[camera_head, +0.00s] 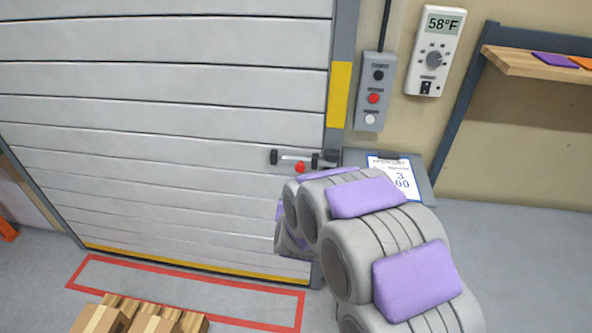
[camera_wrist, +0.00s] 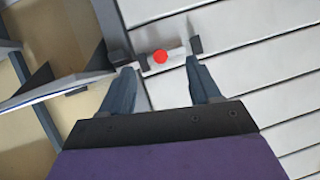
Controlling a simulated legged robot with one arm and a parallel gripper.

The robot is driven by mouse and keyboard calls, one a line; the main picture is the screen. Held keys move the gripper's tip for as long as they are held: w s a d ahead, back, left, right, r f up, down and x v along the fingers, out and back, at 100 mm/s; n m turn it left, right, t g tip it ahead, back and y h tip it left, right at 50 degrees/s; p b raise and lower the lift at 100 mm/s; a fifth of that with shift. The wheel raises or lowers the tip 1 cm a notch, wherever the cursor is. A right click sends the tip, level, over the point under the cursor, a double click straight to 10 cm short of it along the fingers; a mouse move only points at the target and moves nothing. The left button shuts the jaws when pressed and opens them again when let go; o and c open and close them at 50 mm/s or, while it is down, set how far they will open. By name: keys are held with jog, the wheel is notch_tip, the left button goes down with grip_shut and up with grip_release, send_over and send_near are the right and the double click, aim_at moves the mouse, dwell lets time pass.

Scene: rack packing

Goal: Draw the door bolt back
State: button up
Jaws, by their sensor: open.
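The door bolt (camera_head: 293,157) is a pale bar with dark brackets, lying across the right edge of the slatted door (camera_head: 170,110), by the door frame. Its red knob (camera_head: 299,168) hangs just below the bar. In the wrist view the red knob (camera_wrist: 160,57) shows between and just beyond the fingertips of my gripper (camera_wrist: 162,74). The gripper is open and empty, with one finger on each side of the knob in that picture. I cannot tell whether either finger touches the bolt. In the head view my grey and purple arm hides the gripper.
A button box (camera_head: 371,92) and a thermometer (camera_head: 435,50) hang on the wall right of the door. A clipboard sheet (camera_head: 408,184) is beside the bolt, partly behind my arm. Cartons (camera_head: 150,322) stand by a red floor outline (camera_head: 190,309). A wooden shelf (camera_head: 530,65) is at right.

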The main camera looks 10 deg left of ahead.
notch_tip(320, 180, down, 2)
jog(key=w+t+h, duration=0.1)
jog(key=w+t, duration=0.1)
jog(key=t+h+b, duration=0.1)
jog(key=t+b, duration=0.1)
jog(key=t, duration=0.1)
send_near(299, 169)
jog(key=w, duration=0.1)
jog(key=w+b, duration=0.1)
jog(key=w, duration=0.7)
jog(key=shift+w+d+f+b, duration=0.2)
jog(key=shift+w+b, duration=0.1)
jog(key=shift+b, duration=0.1)
jog(key=shift+w+d+r, duration=0.1)
jog(key=shift+w+d, duration=0.1)
jog(key=shift+w, duration=0.4)
jog(key=shift+a, duration=0.1)
jog(key=shift+a, duration=0.2)
